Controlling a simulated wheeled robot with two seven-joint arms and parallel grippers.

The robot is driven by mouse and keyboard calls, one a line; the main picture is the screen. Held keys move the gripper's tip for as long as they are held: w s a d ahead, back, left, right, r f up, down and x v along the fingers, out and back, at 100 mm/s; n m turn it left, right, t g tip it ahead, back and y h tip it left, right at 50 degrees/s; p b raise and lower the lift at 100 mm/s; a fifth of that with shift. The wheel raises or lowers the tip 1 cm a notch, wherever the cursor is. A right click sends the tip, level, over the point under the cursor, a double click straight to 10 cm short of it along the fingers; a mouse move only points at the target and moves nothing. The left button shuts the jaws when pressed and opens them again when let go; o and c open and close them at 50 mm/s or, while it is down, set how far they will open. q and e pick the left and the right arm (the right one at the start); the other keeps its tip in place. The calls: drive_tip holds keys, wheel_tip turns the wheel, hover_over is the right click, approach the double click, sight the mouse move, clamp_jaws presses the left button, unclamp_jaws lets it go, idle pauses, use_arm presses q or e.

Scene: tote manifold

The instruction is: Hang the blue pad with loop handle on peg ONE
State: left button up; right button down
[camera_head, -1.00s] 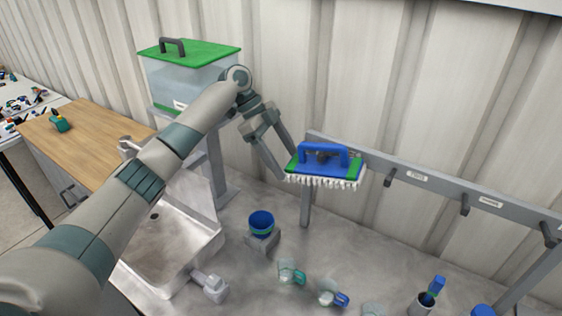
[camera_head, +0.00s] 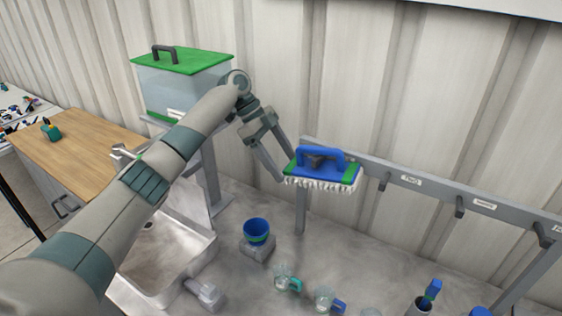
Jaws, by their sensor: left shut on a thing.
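The blue pad with loop handle (camera_head: 329,172) has a blue loop on top, green ends and white bristles below. It is held in the air in front of the left part of the wall rail (camera_head: 424,181). My left gripper (camera_head: 286,167) is shut on the pad's left end, with one finger on each side. The pad sits nearly level, handle up. A dark peg (camera_head: 384,175) sticks out just right of the pad, apart from it. Two more pegs (camera_head: 460,207) (camera_head: 543,235) lie further right. White labels are too small to read surely; the rail behind the pad is hidden. My right gripper is out of view.
Below stand a blue cup (camera_head: 257,232) on a grey block, mugs (camera_head: 284,279) (camera_head: 325,299) and a grey holder (camera_head: 419,307) with a blue-handled tool. A sink (camera_head: 158,262) and a green-lidded tank (camera_head: 182,85) are at left. Corrugated wall stands close behind the rail.

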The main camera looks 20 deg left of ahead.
use_arm(q)
drive_tip(key=o, duration=1.5)
drive_tip(key=shift+w+r, duration=0.1)
drive_tip(key=shift+r, duration=0.1)
drive_tip(key=shift+c, duration=0.2)
drive_tip(key=shift+d+r, duration=0.1)
drive_tip(key=shift+w, duration=0.1)
drive_tip(key=c, duration=0.3)
